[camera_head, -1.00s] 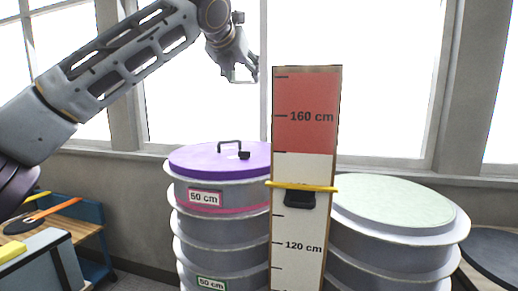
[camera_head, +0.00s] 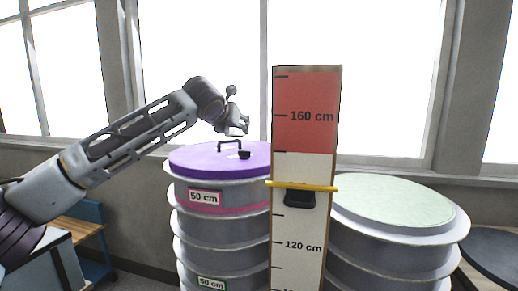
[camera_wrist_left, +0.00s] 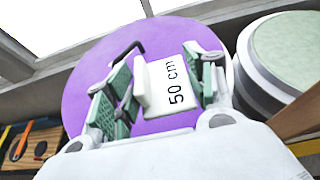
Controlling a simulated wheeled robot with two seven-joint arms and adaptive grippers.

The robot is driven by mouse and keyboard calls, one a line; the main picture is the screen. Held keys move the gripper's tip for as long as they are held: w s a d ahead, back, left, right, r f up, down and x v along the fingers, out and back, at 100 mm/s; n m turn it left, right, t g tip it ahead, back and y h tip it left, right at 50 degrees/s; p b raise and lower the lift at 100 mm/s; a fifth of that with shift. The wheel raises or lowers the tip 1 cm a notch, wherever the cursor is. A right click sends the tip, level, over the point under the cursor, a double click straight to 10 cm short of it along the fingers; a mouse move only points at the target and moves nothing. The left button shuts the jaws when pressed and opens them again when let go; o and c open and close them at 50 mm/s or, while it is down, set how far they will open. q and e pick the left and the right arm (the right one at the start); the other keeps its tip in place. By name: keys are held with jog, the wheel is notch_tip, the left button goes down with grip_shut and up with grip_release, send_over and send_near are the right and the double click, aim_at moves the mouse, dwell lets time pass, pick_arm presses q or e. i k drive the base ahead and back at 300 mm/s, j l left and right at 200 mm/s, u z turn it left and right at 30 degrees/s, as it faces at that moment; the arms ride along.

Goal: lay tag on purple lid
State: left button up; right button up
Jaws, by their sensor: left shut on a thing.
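My left gripper (camera_head: 240,130) is just above the lid, near the handle. In the left wrist view, my left gripper (camera_wrist_left: 160,92) is shut on a white tag (camera_wrist_left: 176,92) marked "50 cm", with a raised white tab between the green-padded fingers. The purple lid (camera_wrist_left: 84,68) fills the background behind the tag. Whether the tag touches the lid cannot be told. My right gripper is out of view.
A tall measuring board (camera_head: 306,110) with a yellow band (camera_head: 320,188) stands in front, right of the purple lid. A second stack with a pale green lid (camera_head: 390,202) is further right. Windows are behind. A blue-sided bench (camera_head: 88,215) is at the left.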

aim_at(259, 147)
jog(key=i+l, duration=0.25)
jog(key=i, duration=0.2)
jog(key=i+l, duration=0.2)
jog(key=i, duration=0.3)
